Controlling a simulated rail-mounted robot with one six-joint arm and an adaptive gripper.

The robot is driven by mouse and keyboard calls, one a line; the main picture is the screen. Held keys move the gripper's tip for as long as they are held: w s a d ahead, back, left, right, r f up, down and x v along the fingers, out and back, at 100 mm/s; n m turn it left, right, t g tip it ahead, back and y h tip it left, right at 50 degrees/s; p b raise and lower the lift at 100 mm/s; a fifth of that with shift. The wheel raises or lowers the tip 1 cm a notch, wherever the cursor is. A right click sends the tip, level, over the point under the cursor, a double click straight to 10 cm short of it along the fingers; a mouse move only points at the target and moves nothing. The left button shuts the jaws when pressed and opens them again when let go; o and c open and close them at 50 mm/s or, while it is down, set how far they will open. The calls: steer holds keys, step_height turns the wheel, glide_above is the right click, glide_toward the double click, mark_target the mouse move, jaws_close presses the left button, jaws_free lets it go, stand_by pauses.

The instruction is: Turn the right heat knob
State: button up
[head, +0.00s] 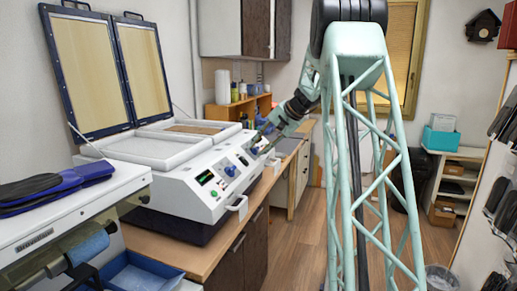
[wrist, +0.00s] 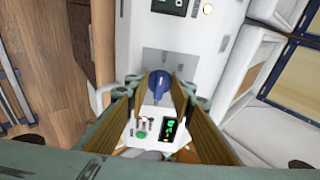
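The white heating machine (head: 185,180) stands on the counter with a sloped control panel. Its left heat knob (head: 230,171) is blue and sits in plain view beside a green display. My gripper (head: 267,143) is at the right half of the panel, and the knob there is mostly hidden in the head view. In the wrist view a blue knob (wrist: 158,86) lies between the tips of my gripper (wrist: 157,92). The fingers are apart, one on each side of the knob, with narrow gaps showing. I cannot tell whether either finger touches it.
A lit green display (wrist: 175,130) and small buttons lie between the fingers in the wrist view. Two framed lids (head: 85,75) stand open behind. The floor (head: 300,235) in front is clear.

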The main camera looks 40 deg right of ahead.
steer(key=shift+s+r, duration=0.1)
steer(key=v, duration=1.1)
steer(key=shift+s+r, duration=0.2)
steer(key=shift+r, duration=0.1)
stand_by(0.5)
